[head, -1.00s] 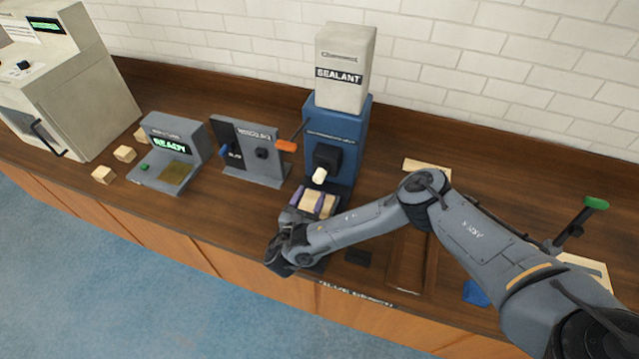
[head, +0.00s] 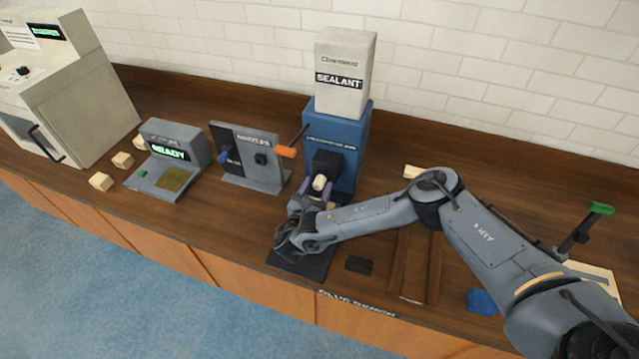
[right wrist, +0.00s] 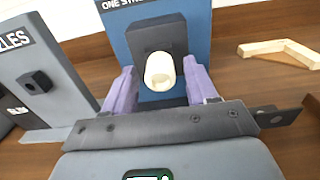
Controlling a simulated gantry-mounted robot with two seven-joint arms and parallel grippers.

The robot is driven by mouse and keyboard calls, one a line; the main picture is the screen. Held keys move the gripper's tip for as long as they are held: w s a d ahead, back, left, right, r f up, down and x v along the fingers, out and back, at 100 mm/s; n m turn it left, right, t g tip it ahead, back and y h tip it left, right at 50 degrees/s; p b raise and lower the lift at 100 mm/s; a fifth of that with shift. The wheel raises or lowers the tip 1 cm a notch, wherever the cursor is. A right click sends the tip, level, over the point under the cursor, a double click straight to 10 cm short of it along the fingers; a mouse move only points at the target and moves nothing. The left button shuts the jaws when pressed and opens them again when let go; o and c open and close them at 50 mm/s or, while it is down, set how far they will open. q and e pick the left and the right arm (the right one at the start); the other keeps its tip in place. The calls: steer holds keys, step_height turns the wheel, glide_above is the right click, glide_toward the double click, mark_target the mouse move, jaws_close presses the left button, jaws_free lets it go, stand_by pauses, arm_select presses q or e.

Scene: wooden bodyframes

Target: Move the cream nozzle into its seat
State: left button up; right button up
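The cream nozzle (head: 319,183) sticks out of the black block (head: 327,164) on the front of the blue sealant machine (head: 340,135). It also shows in the right wrist view (right wrist: 160,72); how deep it sits is hidden. My right gripper (head: 315,194) has its purple fingers on either side of the nozzle. In the right wrist view the gripper (right wrist: 160,84) is open, with a small gap between the nozzle and each finger. The grey nozzle rack (head: 248,153) stands left of the machine. My left gripper is not in view.
An orange-handled lever (head: 286,152) juts from the machine's left side. A grey READY unit (head: 168,160) and small wooden blocks (head: 101,181) stand farther left. A wooden piece (right wrist: 282,50) lies right of the machine. A blue item (head: 482,301) lies at the front right.

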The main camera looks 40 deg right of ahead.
mark_target(317, 188)
jaws_close()
steer(key=shift+s+a, duration=0.2)
stand_by(0.4)
steer(key=shift+s+a+p, duration=0.2)
steer(key=shift+a+p, duration=0.3)
steer(key=shift+p, duration=0.05)
steer(key=shift+p+v, duration=0.5)
steer(key=shift+v, duration=0.55)
